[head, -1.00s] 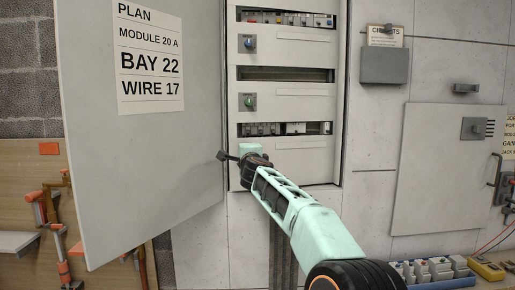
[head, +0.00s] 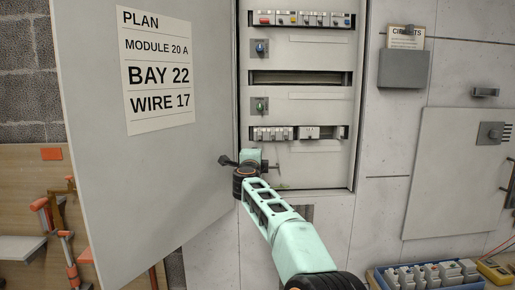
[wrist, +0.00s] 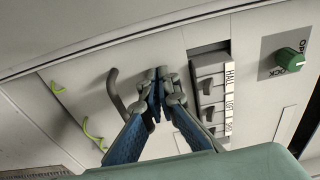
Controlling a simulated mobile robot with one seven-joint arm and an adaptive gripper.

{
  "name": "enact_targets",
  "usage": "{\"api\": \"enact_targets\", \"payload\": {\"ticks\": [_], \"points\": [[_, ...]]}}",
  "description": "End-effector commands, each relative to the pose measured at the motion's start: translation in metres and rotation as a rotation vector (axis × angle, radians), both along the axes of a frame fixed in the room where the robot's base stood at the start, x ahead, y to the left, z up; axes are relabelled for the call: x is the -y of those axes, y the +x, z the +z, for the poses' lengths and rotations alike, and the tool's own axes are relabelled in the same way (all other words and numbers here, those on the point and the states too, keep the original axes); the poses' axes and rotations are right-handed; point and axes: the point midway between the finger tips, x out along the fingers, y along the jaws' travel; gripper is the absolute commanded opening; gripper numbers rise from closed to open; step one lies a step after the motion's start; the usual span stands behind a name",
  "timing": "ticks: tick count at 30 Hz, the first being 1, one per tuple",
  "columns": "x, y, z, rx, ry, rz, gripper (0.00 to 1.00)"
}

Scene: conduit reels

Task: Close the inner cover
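The inner cover (head: 310,120) is the pale panel with slots inside the cabinet; in the wrist view its face (wrist: 250,115) tilts across the picture. The green knob also shows in the wrist view (wrist: 291,61), beside OPEN and LOCK lettering. I cannot tell how far the cover stands ajar. My gripper (wrist: 161,80) has its fingertips together, with nothing seen between them, close beside a dark curved handle (wrist: 119,95).
The large outer door (head: 150,190) stands open at the left with a PLAN label. Breaker rows (head: 305,19) show in the slots. Green wire ends (wrist: 94,136) stick out near the handle. A grey holder (head: 405,70) and a closed panel (head: 460,180) are on the right wall.

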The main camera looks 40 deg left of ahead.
Motion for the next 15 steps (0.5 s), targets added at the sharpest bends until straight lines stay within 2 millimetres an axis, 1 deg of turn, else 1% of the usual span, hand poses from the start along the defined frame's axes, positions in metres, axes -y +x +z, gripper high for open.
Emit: {"api": "enact_targets", "payload": {"ticks": [1,15], "points": [[0.0001,0.0000,0.0128,0.013,0.009,0.004,0.00],[0.0015,0.0010,0.0197,0.022,0.015,-0.008,0.00]]}}
